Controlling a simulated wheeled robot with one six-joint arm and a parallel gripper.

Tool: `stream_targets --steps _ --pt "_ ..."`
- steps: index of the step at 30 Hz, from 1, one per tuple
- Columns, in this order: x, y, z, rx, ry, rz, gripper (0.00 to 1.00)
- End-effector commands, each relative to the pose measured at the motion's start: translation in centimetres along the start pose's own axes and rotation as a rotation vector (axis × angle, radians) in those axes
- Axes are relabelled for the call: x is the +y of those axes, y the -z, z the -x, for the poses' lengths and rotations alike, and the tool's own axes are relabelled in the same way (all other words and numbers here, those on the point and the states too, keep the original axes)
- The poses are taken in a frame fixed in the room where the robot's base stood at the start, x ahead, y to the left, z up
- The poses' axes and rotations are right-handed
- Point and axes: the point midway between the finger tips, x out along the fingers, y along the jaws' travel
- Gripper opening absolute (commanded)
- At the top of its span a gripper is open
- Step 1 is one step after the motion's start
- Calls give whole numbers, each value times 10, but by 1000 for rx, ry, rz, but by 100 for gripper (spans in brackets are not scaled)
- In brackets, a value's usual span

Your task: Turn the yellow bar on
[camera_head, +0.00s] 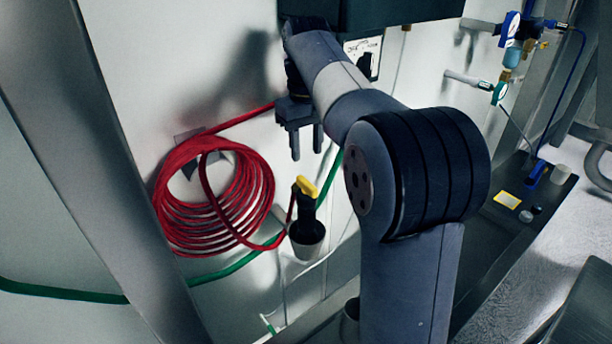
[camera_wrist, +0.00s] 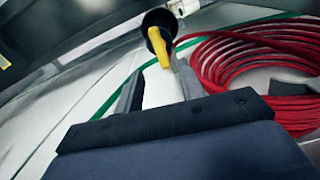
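The yellow bar (camera_head: 306,186) sits at the top of a black handle-like piece (camera_head: 306,207) standing in a dark cup-shaped holder (camera_head: 306,240) by the wall. In the wrist view the yellow bar (camera_wrist: 160,48) shows just beyond the fingertips, beside the right finger in the picture. My gripper (camera_head: 307,147) points down above the yellow bar, with a gap between them in the head view. In the wrist view my gripper (camera_wrist: 157,80) has its two fingers apart and nothing between them. The bar is not hidden in either view.
A coiled red hose (camera_head: 215,200) hangs on the wall left of the bar. A green hose (camera_head: 240,264) runs behind the holder. A white panel with a black knob (camera_head: 365,64) is up to the right. Gauges and valves (camera_head: 509,30) are at the upper right.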

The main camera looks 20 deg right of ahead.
Motion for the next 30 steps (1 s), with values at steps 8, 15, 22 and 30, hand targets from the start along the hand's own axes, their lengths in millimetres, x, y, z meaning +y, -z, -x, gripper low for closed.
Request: stream_targets --steps 8,15,22,30 --pt "0 -1 -53 -5 1 0 37" --pt "0 -1 -82 -2 0 0 37" --pt "0 -1 -88 0 0 0 37" --pt "0 -1 -88 0 0 0 27"
